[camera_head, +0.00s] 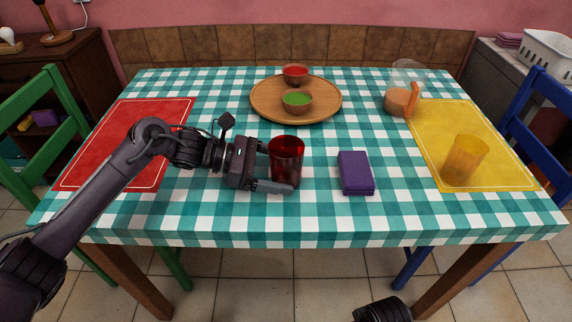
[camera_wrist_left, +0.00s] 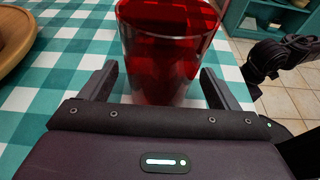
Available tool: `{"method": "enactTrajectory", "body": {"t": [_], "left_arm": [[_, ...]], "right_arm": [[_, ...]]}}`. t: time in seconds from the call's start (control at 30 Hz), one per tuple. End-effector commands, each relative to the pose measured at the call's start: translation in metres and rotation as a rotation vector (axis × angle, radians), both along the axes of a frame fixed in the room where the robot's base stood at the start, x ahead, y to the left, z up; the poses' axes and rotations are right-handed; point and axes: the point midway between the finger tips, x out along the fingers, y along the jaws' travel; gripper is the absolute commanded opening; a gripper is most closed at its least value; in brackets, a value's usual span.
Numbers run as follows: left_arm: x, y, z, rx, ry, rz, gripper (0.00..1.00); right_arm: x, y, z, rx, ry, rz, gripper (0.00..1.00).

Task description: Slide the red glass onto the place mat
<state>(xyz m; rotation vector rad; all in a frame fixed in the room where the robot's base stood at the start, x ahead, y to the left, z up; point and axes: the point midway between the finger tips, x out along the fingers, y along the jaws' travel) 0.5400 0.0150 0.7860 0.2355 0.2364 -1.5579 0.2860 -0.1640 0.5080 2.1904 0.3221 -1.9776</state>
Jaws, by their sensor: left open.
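The red glass (camera_head: 287,158) stands upright on the checked tablecloth, left of the table's middle front. My left gripper (camera_head: 277,167) is open, with its fingers on either side of the glass. In the left wrist view the red glass (camera_wrist_left: 166,55) stands between the two spread fingers (camera_wrist_left: 158,85), with a gap visible on each side. A red place mat (camera_head: 110,125) lies at the left of the table, partly behind my left arm. A yellow place mat (camera_head: 445,122) lies at the right with a yellow glass (camera_head: 465,160) on it. My right gripper (camera_head: 383,310) shows only partly at the bottom edge.
A purple napkin stack (camera_head: 356,172) lies just right of the red glass. A pitcher (camera_head: 403,92) stands at the back right. The front cloth is clear.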

Motion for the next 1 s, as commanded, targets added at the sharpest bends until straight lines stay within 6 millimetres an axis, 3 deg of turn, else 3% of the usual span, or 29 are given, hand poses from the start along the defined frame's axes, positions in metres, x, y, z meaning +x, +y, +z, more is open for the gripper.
{"method": "enactTrajectory", "body": {"t": [0.47,0.73,1.0], "left_arm": [[-0.0001,-0.0033,-0.0004,-0.001,-0.001,0.000,0.83],[-0.0001,-0.0032,-0.0006,-0.001,-0.001,0.000,0.48],[0.0008,0.0050,-0.0026,0.000,-0.001,0.001,0.48]], "right_arm": [[-0.0025,0.0004,0.0104,-0.001,0.004,0.004,0.46],[-0.0025,0.0004,0.0103,-0.001,0.004,0.004,0.46],[-0.0020,0.0001,0.0031,-0.001,0.003,0.004,0.46]]}}
